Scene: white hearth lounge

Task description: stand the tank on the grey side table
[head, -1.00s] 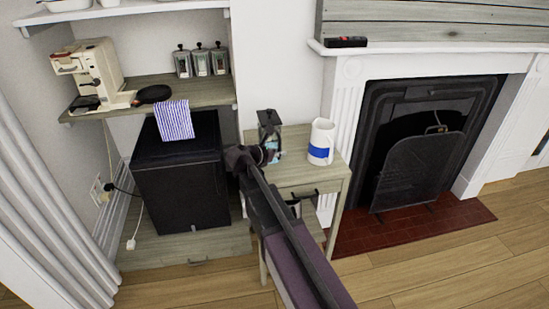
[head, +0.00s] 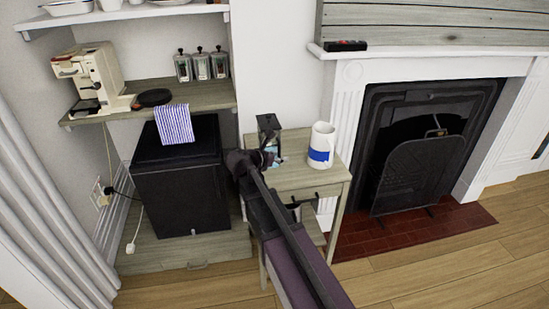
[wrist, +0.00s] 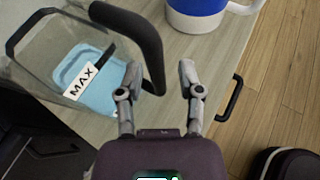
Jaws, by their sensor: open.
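The tank (head: 268,124) is a clear container with a dark top and handle, standing upright on the grey side table (head: 300,176), at its back left. In the wrist view the tank (wrist: 62,62) shows a light blue area, a "MAX" label and a thick black handle at its right. My gripper (wrist: 158,78) is open, with the handle's lower end between its two fingers. I cannot tell whether either finger touches it. In the head view my gripper (head: 262,158) is in front of the tank and hides its lower part.
A white mug with a blue band (head: 321,146) stands on the table just right of the tank. A black cabinet (head: 183,182) is left of the table. The fireplace (head: 424,140) is to the right. Wooden floor in front is open.

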